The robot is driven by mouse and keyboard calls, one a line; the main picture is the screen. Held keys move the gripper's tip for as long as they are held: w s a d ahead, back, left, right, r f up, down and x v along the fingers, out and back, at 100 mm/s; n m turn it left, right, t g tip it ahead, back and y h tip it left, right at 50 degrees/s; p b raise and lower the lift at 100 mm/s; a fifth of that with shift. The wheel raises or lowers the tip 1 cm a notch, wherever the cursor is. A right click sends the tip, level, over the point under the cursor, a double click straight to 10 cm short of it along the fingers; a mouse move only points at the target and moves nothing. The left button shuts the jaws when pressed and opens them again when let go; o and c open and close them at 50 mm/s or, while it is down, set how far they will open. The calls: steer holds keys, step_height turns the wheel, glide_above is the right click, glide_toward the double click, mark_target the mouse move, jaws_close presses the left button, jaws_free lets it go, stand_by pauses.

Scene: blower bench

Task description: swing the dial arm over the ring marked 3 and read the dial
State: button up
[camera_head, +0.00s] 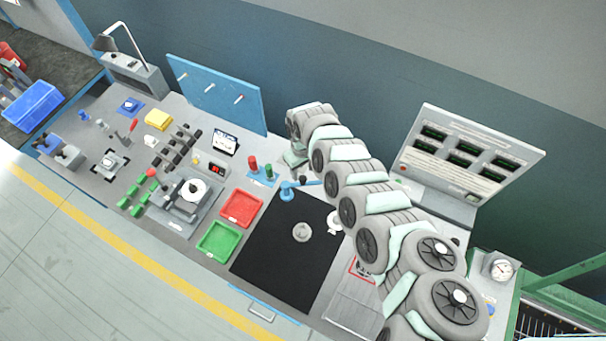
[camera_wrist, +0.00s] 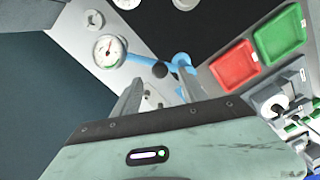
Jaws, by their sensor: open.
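The dial arm is a blue bar (camera_wrist: 147,60) on a blue post (camera_wrist: 181,62), at the mat's edge; the post also shows in the head view (camera_head: 287,191). The dial (camera_wrist: 109,51), a white face with a needle and coloured marks, sits at the bar's other end; its reading is too small to tell. A dark round knob (camera_wrist: 160,71) shows beside the bar. My gripper (camera_wrist: 160,78) is open, its fingertips on either side of the knob in the picture; contact cannot be told. Pale rings show on the mat (camera_head: 302,232) and near its right edge (camera_head: 335,222); no numbers are legible.
The black mat (camera_head: 270,255) is mostly clear. Red (camera_head: 241,207) and green (camera_head: 218,242) trays lie to its left. A display panel (camera_head: 468,155) stands at the back right. Another gauge (camera_head: 502,269) stands at the far right. My arm hides part of the bench.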

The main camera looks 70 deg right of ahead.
mark_target(303, 178)
steer(key=shift+f+b, duration=0.45)
steer(key=shift+f, duration=1.6)
steer(key=shift+c, duration=0.5)
jaws_close()
